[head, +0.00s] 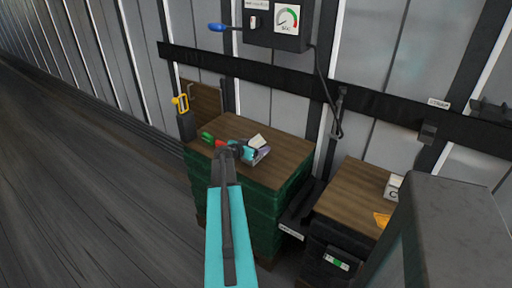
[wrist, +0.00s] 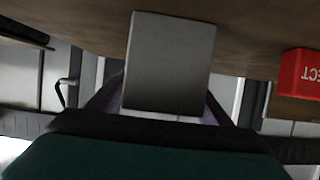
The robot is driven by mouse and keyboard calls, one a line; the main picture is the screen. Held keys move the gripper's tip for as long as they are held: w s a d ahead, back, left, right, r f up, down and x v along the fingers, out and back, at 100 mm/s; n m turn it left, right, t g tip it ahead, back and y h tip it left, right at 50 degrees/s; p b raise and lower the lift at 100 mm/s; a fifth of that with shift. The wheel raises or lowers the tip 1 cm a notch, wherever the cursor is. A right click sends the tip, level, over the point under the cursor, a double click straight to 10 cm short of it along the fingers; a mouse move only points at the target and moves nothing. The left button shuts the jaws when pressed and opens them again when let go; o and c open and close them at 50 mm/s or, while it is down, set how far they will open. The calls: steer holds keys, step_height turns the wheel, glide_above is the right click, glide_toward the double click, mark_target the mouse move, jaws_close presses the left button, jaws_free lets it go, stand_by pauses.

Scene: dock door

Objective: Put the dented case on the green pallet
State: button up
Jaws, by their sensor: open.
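The green pallet stack (head: 232,205) with a wooden top stands left of centre in the head view. My gripper (head: 246,151) is over its top, beside a pale box (head: 258,141) and a lilac-grey piece (head: 262,155). In the wrist view a plain grey box (wrist: 170,62) is straight ahead, with lilac edges showing behind it. I see no dent on its visible face, so I cannot tell if it is the dented case. My gripper is open; its fingertips are not clear in the wrist view.
A red block (wrist: 301,76) with white lettering is at the right of the wrist view. A gauge panel (head: 278,25) hangs on the wall. Floor at left is clear.

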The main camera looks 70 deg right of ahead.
steer(key=shift+r, duration=0.1)
steer(key=b+v, duration=0.2)
steer(key=v, duration=1)
stand_by(0.9)
steer(key=w+a+f+n+t+y, duration=0.1)
steer(key=w+a+f+n+y, duration=0.2)
steer(key=a+f, duration=0.75)
steer(key=w+a+f+n+y, duration=0.2)
steer(key=w+a+f+n, duration=0.25)
steer(key=a+f, duration=0.6)
steer(key=w+a+f+n+t+y, duration=0.1)
steer(key=w+a+f+n+y, duration=0.3)
steer(key=a+f, duration=0.6)
steer(key=s+a+f+n+g+y, duration=0.1)
steer(key=s+a+f+n, duration=0.2)
steer(key=a, duration=0.9)
steer(key=s+a+f+n+g+y, duration=0.1)
steer(key=s+a+f+n, duration=0.2)
steer(key=a, duration=1)
steer(key=s+a+f+n+g+y, duration=0.2)
steer(key=s+a+f, duration=0.4)
steer(key=s+a, duration=0.3)
steer(key=a+n, duration=0.1)
steer(key=a, duration=0.3)
steer(key=shift+n, duration=0.25)
